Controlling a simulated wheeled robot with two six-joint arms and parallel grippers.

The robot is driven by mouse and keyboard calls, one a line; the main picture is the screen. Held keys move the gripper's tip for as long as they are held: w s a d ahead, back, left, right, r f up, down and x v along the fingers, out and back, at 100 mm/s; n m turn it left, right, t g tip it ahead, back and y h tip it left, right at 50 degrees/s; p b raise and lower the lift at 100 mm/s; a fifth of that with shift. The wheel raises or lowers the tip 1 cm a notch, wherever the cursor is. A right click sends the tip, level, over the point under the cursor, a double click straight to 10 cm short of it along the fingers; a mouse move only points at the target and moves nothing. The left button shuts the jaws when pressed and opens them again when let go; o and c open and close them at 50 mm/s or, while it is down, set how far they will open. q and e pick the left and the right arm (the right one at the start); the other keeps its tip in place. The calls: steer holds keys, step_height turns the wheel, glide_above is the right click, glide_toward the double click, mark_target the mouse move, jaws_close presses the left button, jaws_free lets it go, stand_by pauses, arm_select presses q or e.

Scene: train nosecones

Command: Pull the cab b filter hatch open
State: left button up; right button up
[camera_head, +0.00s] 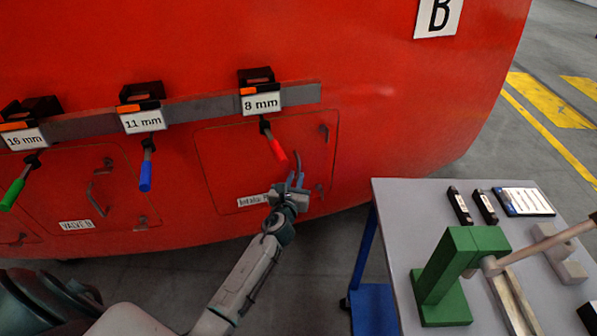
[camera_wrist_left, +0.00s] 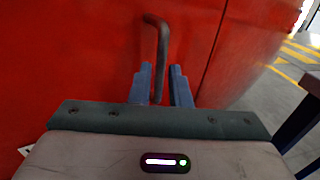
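The filter hatch (camera_head: 225,165) is a red panel with a thin outline, labelled "Intake fi…" with the rest of the label hidden behind my gripper. It looks flush with the red nose. My left gripper (camera_head: 295,181) is in front of the hatch's right part. In the left wrist view, the hatch's dark bent bar handle (camera_wrist_left: 162,45) runs down between the two blue fingers (camera_wrist_left: 166,88). The fingers stand apart on either side of it, with a visible gap at least on the right. My right gripper is not in view.
Tools with red (camera_head: 277,149), blue (camera_head: 146,175) and green (camera_head: 13,193) handles hang from a grey rail above. A "B" plate (camera_head: 438,16) is on the nose. At right, a grey table (camera_head: 400,205) carries a green block stand (camera_head: 445,275). Another hatch, "VALVE B" (camera_head: 76,225), is left.

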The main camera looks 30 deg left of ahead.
mark_target(298, 172)
arm_select(q)
steer(key=x, duration=0.2)
steer(key=shift+w, duration=0.4)
steer(key=shift+w+a, duration=0.15)
steer(key=shift+w, duration=0.2)
steer(key=shift+w+a, duration=0.1)
steer(key=shift+w, duration=0.15)
jaws_close()
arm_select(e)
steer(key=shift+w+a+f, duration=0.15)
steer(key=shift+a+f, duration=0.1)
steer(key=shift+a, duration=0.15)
